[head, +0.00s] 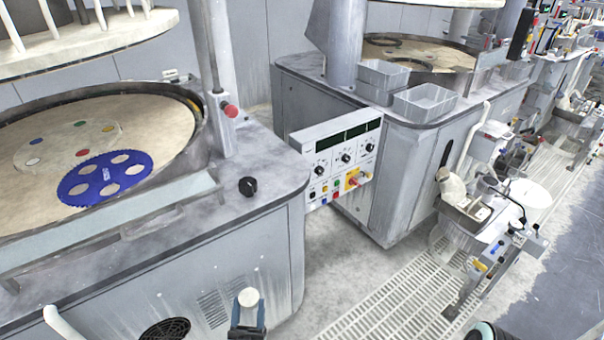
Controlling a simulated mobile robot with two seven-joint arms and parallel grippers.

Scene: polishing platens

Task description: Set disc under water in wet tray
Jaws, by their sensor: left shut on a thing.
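My left gripper (248,318) is at the bottom edge, in front of the near machine. It is shut on a small pale round disc (248,297), held clear of any surface. Two open grey trays stand on the far machine's top: a rear tray (383,75) and a front tray (425,101). I cannot tell which is the wet tray, and no water surface can be made out. Both trays are well up and to the right of my left gripper.
The near platen (165,125) carries a blue toothed carrier (104,178) and several small coloured discs. A control panel (337,160) with knobs stands between the machines. A red-topped button (231,111) and black knob (248,186) stick up. Floor grating (400,300) lies at the lower right.

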